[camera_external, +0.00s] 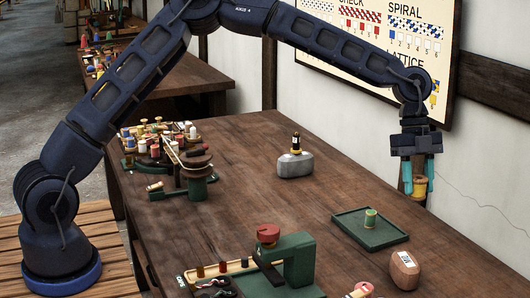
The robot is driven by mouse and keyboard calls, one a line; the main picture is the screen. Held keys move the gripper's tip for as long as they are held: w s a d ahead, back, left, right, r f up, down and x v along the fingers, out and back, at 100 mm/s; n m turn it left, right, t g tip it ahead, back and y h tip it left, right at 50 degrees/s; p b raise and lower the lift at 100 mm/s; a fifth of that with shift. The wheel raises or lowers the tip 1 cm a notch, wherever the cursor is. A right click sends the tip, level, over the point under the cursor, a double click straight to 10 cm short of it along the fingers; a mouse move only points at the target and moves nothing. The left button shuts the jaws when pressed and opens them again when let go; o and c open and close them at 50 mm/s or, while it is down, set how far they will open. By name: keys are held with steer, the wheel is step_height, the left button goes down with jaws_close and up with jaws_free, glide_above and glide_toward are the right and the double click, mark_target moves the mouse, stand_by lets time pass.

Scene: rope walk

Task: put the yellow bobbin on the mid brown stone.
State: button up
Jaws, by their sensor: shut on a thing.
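My gripper (419,177) is at the right, above the table's right-hand side and near the wall. Its two teal fingers are shut on the yellow bobbin (419,188), which hangs upright between them. The bobbin is partly hidden by the fingers. The brown stone (404,271) stands on the table at the lower right, below the gripper in the picture. It is rounded and has a white label whose letters I cannot read surely. Its top looks bare.
A grey stone (295,166) bears a dark bottle-like thing (296,142). A green clamp-like stand (297,262) is at the front, a crowded bobbin rack (132,160) at the left. The middle of the table is clear.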

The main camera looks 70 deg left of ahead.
step_height(320, 180, down, 16)
steer(key=shift+f, duration=0.25)
stand_by(0.4)
steer(key=shift+f, duration=0.15)
steer(key=o, duration=1)
